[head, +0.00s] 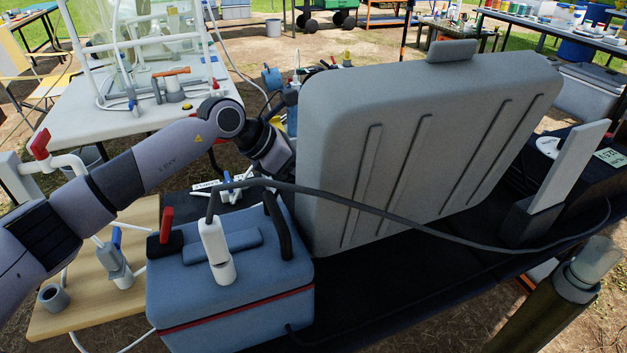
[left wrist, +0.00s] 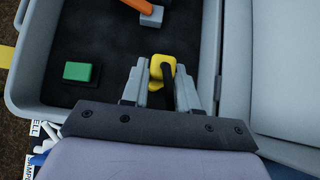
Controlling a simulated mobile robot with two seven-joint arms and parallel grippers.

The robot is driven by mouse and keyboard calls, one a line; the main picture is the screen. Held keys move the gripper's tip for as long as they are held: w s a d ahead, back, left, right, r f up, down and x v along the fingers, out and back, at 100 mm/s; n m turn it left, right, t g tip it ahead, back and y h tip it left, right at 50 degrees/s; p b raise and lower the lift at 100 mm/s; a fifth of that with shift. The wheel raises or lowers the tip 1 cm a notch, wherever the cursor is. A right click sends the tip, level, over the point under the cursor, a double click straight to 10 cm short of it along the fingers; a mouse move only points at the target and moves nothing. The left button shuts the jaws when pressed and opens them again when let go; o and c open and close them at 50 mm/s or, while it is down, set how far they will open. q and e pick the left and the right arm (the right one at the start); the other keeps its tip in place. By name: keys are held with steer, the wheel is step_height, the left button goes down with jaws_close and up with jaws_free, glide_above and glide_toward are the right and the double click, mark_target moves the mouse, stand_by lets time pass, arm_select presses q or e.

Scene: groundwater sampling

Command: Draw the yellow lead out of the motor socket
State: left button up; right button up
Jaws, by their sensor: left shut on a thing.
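In the left wrist view a yellow plug (left wrist: 161,62), which looks like the end of the yellow lead, stands between the fingers of my left gripper (left wrist: 161,78). The gripper is shut on it, and a dark part shows just below the yellow. The plug is over the dark lining (left wrist: 105,40) of an open grey case (left wrist: 30,52). I cannot make out the motor socket or whether the plug is seated in it. In the head view my left gripper is hidden behind the raised grey case lid (head: 400,150). My right gripper is in neither view.
A green block (left wrist: 77,71) and an orange-handled part (left wrist: 140,6) lie in the case. The lid stands close on the right of my left arm. A blue cooler box (head: 225,280) with a white valve (head: 217,250) and a dark hose (head: 380,212) are in front.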

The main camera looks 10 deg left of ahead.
arm_select(q)
steer(key=shift+r+p, duration=1.15)
steer(key=shift+r, duration=0.8)
steer(key=shift+a, duration=0.1)
